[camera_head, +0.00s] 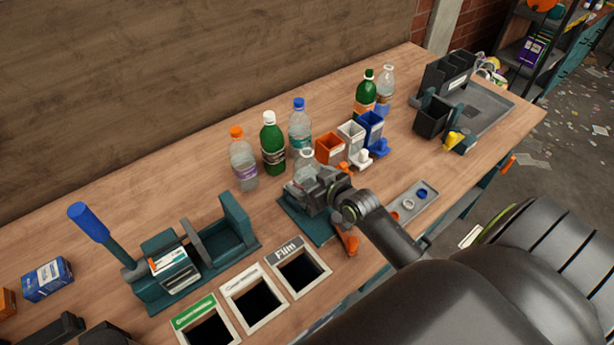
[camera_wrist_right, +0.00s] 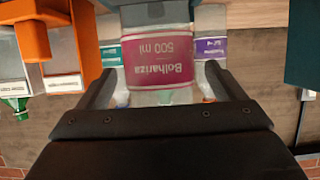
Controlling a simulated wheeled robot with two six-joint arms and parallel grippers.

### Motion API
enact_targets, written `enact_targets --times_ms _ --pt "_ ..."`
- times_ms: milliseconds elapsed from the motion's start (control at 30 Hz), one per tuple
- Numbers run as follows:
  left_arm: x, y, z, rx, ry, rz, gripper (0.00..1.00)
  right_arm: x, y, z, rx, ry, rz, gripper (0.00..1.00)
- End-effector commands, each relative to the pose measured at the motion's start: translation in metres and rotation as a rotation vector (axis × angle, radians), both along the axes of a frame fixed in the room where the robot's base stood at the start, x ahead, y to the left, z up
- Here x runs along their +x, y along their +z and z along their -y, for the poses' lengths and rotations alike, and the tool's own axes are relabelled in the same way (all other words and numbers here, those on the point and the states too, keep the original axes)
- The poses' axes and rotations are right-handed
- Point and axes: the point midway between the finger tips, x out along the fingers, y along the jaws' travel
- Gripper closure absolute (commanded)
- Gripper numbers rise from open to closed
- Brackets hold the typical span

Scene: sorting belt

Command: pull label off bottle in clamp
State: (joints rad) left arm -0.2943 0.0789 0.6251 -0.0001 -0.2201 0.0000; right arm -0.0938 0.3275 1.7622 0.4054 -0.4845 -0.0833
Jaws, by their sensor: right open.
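A clear bottle with a white cap (camera_head: 306,161) stands in the teal clamp (camera_head: 306,224), which has an orange handle (camera_head: 348,241). In the right wrist view its pink label (camera_wrist_right: 163,65), printed "Bolhariza 500 ml", faces the camera. My right gripper (camera_head: 306,184) is at the bottle, hiding its lower part in the head view. In the wrist view the open fingers (camera_wrist_right: 158,78) stand on either side of the label, with a gap visible on each side. Dark shapes at the bottom left of the head view may be my left gripper (camera_head: 82,331); its jaws are unclear.
Several capped bottles (camera_head: 272,146) stand behind the clamp. An orange box (camera_head: 329,149), a white box and a blue box are close to its right. The "Film" opening (camera_head: 301,272) is in front. A lever device (camera_head: 181,271) stands left.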

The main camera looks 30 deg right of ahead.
Motion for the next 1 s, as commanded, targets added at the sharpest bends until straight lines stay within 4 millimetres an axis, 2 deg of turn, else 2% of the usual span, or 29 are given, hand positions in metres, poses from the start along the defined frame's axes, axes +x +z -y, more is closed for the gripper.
enact_targets --times_ms 200,467,533,867,933,967,1000 --pt "-0.0046 0.0006 0.0 0.0 0.002 -0.007 0.64 0.0116 -0.0043 -0.0011 0.0 0.0 0.0 0.11" --pt "-0.008 0.0003 -0.0001 0.0 0.002 -0.012 0.64 0.0123 -0.0049 -0.0012 0.0 0.0 0.0 0.11" --pt "-0.0081 0.0003 -0.0001 0.0 0.002 -0.012 0.64 0.0123 -0.0049 -0.0012 0.0 0.0 0.0 0.16" --pt "-0.0081 0.0003 -0.0002 0.0 0.002 -0.012 0.64 0.012 -0.0049 -0.001 0.0 0.0 0.0 0.58" --pt "-0.0081 0.0003 -0.0002 0.0 0.002 -0.012 0.64 0.012 -0.0049 -0.001 0.0 0.0 0.0 0.58" --pt "-0.0081 0.0003 -0.0002 0.0 0.002 -0.012 0.64 0.012 -0.005 -0.001 0.0 0.0 0.0 0.41" --pt "-0.008 0.0003 -0.0003 0.0 0.002 -0.012 0.64 0.012 -0.005 -0.001 0.0 0.0 0.0 0.47"
